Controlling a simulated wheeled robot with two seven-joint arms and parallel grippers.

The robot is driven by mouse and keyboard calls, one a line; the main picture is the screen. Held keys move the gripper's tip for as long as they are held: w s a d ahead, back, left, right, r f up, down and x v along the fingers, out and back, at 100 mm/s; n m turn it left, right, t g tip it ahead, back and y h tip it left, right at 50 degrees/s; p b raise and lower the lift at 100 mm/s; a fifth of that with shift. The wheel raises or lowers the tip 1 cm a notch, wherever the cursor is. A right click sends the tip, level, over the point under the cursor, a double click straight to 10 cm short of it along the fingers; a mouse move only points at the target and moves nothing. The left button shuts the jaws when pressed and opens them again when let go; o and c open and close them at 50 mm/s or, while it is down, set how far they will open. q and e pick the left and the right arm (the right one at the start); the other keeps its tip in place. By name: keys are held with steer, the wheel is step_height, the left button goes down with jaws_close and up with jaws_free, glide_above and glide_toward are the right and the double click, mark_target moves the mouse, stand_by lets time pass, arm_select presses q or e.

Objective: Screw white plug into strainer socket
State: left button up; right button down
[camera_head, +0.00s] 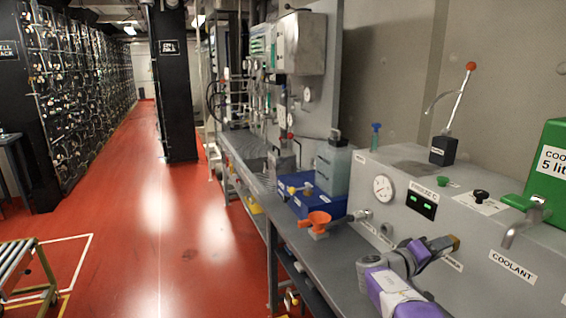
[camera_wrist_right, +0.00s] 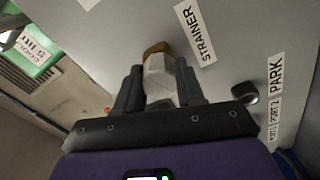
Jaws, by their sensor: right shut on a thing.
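My right gripper (camera_head: 447,246) is at the front panel of the grey machine, beside the partly covered strainer label. In the right wrist view its two dark fingers (camera_wrist_right: 159,82) are shut on the white plug (camera_wrist_right: 160,76), one on each side. A brass-coloured part (camera_wrist_right: 157,48) shows at the plug's far end, close to the panel by the STRAINER label (camera_wrist_right: 195,36). The strainer socket's opening is hidden behind the plug, and I cannot tell how deep the plug sits. My left gripper is not in view.
A dark round PARK fitting (camera_wrist_right: 245,92) is on the panel beside the gripper. A green coolant container (camera_head: 545,190) is at the right.

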steer(key=shift+f+m+b, duration=0.15)
steer(key=shift+m+b, duration=0.45)
steer(key=shift+b, duration=0.45)
steer(key=shift+m+b, duration=0.4)
steer(key=shift+m, duration=0.1)
steer(key=m, duration=0.5)
steer(key=shift+m, duration=0.4)
steer(key=m, duration=0.5)
steer(key=shift+m, duration=0.3)
steer(key=c, duration=0.6)
jaws_free()
